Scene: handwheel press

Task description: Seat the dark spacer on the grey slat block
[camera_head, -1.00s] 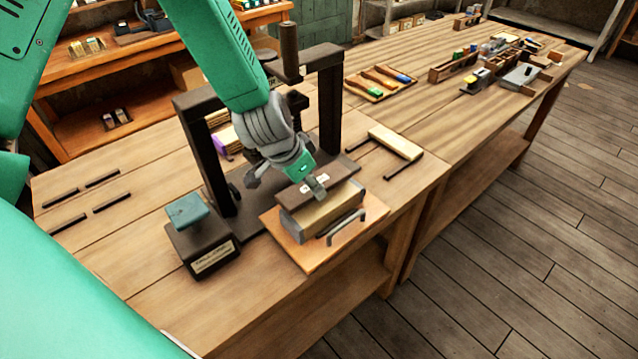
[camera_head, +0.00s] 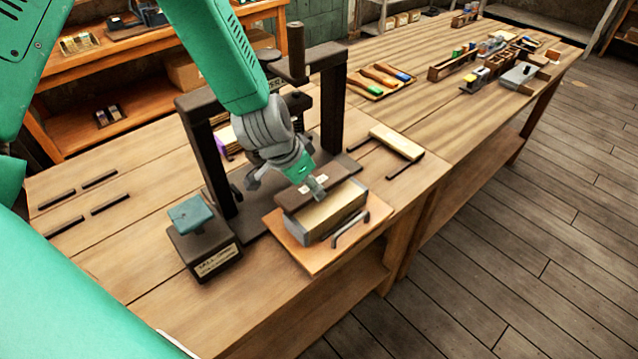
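The dark spacer (camera_head: 340,181) is a dark brown bar with small pale marks on top. It lies over the top of the grey slat block (camera_head: 334,218), which has grey ends and a pale wooden front. I cannot tell whether the spacer rests fully on the block or sits slightly above it. My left gripper (camera_head: 300,186) comes down from the upper left over the spacer. One grey finger overlaps the spacer's middle; the grip on its far side is hidden. My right gripper is not in view.
The block stands on an orange-brown board (camera_head: 305,257) with a dark handle (camera_head: 350,230) at its front. A dark press frame (camera_head: 333,105) stands close behind. A teal-topped box (camera_head: 188,213) is at left. Dark bars (camera_head: 82,220) lie far left. The front-left tabletop is clear.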

